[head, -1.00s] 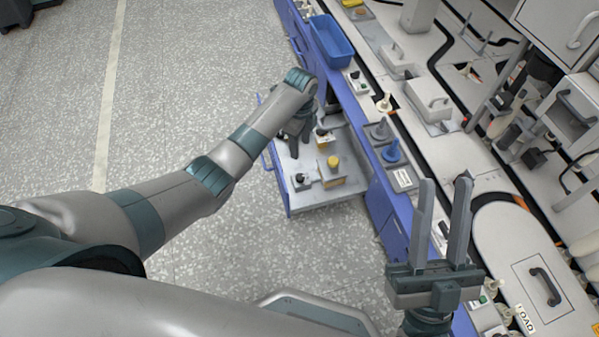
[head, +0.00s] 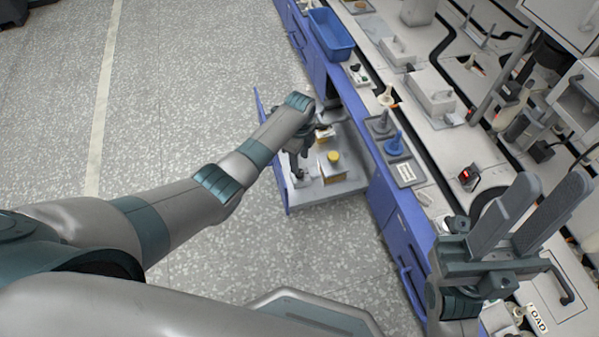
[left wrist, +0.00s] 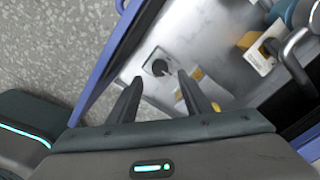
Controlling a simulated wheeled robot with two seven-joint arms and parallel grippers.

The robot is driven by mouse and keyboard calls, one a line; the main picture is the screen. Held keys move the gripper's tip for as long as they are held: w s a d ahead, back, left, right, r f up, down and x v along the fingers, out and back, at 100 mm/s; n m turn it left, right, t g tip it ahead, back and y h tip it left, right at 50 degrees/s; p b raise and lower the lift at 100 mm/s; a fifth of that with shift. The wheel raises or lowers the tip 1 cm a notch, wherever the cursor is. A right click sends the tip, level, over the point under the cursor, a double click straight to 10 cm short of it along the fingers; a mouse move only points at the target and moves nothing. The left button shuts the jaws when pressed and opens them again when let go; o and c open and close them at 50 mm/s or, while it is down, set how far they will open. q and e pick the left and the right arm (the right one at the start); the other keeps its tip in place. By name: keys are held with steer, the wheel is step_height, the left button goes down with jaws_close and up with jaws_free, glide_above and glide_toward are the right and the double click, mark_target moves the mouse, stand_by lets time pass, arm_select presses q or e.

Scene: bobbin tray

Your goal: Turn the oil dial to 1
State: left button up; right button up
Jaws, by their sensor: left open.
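In the head view my left gripper (head: 301,166) reaches down into the drawer (head: 340,190), and the arm partly hides that area. My right gripper (head: 531,195) is open and empty above the workbench.
A yellow-topped block (head: 333,157) stands near the dial in the drawer. A blue bin (head: 331,35), a blue spindle (head: 395,145) and a grey spindle (head: 380,122) are on the bench. The speckled floor (head: 200,100) left of the drawer is clear.

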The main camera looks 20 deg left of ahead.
mark_target(299, 174)
arm_select(q)
step_height(299, 174, down, 6)
steer(key=shift+b, duration=1.25)
steer(key=shift+c, duration=0.7)
